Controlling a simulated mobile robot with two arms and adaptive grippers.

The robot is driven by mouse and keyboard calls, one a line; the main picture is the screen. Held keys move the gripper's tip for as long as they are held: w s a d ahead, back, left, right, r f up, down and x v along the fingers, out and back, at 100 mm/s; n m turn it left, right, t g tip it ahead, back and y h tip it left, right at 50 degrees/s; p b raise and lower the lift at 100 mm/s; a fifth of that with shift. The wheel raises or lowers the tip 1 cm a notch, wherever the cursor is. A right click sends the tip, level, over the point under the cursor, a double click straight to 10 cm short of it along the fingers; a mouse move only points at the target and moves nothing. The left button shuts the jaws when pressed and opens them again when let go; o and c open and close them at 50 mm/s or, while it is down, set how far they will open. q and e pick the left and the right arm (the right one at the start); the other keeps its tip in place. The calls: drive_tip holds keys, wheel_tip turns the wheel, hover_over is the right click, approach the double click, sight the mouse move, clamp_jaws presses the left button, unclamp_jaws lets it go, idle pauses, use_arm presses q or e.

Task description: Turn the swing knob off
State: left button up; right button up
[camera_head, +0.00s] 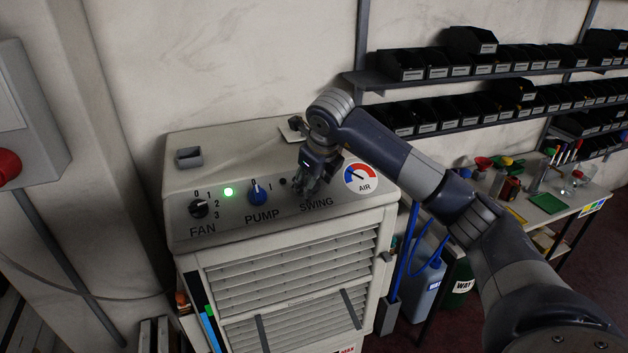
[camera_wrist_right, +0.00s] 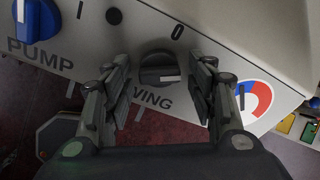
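In the head view, my right gripper covers the knob above the "SWING" label. My right gripper (camera_wrist_right: 160,85) is open, with one finger on each side of the knob; gaps show between knob and fingers. It also shows in the head view (camera_head: 313,186). Part of the "SWING" label is hidden behind a finger. My left gripper is not in view.
Left of the swing knob are the blue pump knob (camera_head: 257,192), the black fan knob (camera_head: 198,208) and a lit green lamp (camera_head: 228,191). The air dial (camera_head: 360,177) is close on the right. Shelves of black bins (camera_head: 460,62) and a cluttered table (camera_head: 530,210) stand right.

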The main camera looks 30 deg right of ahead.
drive_tip(key=c, duration=0.7)
drive_tip(key=shift+c, duration=0.2)
drive_tip(key=shift+n, duration=0.3)
drive_tip(key=shift+n+b, duration=0.7)
drive_tip(key=shift+n, duration=0.3)
drive_tip(key=n+b, duration=0.1)
drive_tip(key=n, duration=0.2)
drive_tip(key=shift+d, duration=0.1)
drive_tip(key=n+b, duration=0.2)
drive_tip(key=n, duration=0.4)
drive_tip(key=shift+w+h, duration=0.1)
drive_tip(key=shift+h, duration=0.2)
drive_tip(key=o, duration=1.1)
